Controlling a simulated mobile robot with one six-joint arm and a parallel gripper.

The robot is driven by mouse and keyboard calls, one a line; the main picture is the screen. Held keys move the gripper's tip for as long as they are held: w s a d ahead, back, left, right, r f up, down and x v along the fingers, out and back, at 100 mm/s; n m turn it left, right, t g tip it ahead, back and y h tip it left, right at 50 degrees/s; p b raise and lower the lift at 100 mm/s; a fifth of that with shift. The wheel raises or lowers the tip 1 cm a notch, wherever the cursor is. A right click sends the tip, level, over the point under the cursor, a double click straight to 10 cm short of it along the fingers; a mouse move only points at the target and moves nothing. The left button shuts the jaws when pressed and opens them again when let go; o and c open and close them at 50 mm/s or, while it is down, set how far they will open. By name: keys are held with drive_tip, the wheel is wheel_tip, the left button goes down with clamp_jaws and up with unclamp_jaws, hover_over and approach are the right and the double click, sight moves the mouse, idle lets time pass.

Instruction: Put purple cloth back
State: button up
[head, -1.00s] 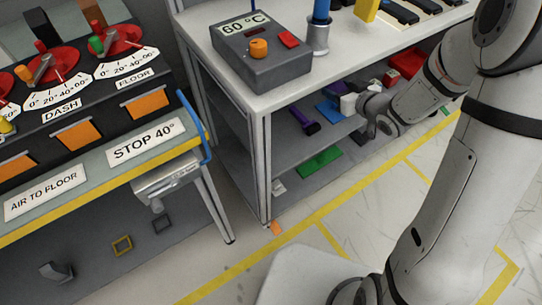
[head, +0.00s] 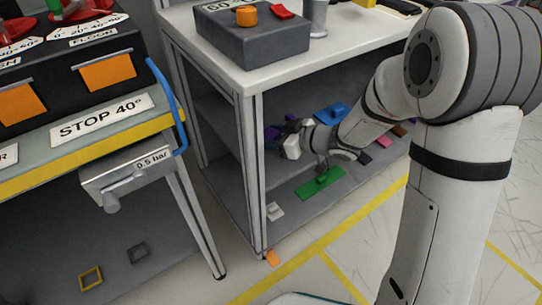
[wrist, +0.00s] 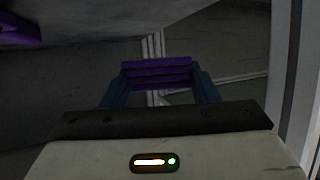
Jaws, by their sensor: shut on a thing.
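In the wrist view a folded purple cloth (wrist: 157,73) is held between the two blue fingers of my gripper (wrist: 160,82), which is shut on it. In the head view my gripper (head: 285,128) is inside the shelf cart, between its upper top and lower shelf, mostly hidden by my own wrist. A purple thing (head: 271,133) shows beside the gripper there; I cannot tell whether it is the held cloth. Another purple thing (wrist: 18,30) is at the upper left of the wrist view, apart from the fingers.
A front post (head: 252,175) stands left of my gripper. On the shelves are a blue thing (head: 332,113) and a green thing (head: 319,184). An orange thing (head: 272,258) is by the post's foot.

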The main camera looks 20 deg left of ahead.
sight(273, 157)
drive_tip(key=shift+f+b, duration=1.25)
drive_tip(key=shift+f, duration=1.5)
drive_tip(key=shift+f, duration=0.15)
drive_tip(key=o, duration=1)
